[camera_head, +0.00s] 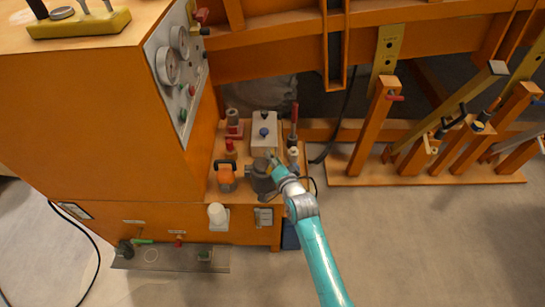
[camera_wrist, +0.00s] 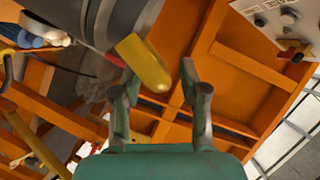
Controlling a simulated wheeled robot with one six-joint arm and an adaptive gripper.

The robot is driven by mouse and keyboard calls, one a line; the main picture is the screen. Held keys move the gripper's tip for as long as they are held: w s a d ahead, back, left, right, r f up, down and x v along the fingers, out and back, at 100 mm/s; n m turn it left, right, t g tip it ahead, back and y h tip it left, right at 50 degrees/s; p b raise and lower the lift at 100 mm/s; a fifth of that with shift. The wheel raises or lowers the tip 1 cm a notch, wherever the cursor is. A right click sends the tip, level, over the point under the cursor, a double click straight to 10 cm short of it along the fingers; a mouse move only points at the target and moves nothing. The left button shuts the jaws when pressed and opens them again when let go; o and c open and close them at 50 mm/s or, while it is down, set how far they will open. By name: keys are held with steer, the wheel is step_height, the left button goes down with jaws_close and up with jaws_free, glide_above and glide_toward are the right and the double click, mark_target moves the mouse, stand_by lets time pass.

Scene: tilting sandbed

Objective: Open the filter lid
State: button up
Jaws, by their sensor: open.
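A dark grey cylindrical housing (camera_head: 261,182), which looks like the filter, stands on the orange ledge in the head view. My gripper (camera_head: 274,163) is at its upper right side. In the wrist view the grey cylinder (camera_wrist: 100,22) fills the upper left, and a rounded yellow handle (camera_wrist: 143,62) sticks out from it. My open gripper (camera_wrist: 156,80) has its two fingers apart, with the handle's tip between them in the picture, closer to the left finger. I cannot tell whether a finger touches it. The lid's edge is not clear in either view.
An orange-handled valve (camera_head: 225,174) stands left of the housing. A pale box with a blue knob (camera_head: 264,132) is behind it. A red-topped lever (camera_head: 293,122) stands at the right. The gauge panel (camera_head: 178,70) rises at the left. Open floor (camera_head: 420,245) lies at the right.

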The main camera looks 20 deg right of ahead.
steer(key=shift+w+f, duration=0.15)
steer(key=shift+w, duration=0.5)
jaws_close()
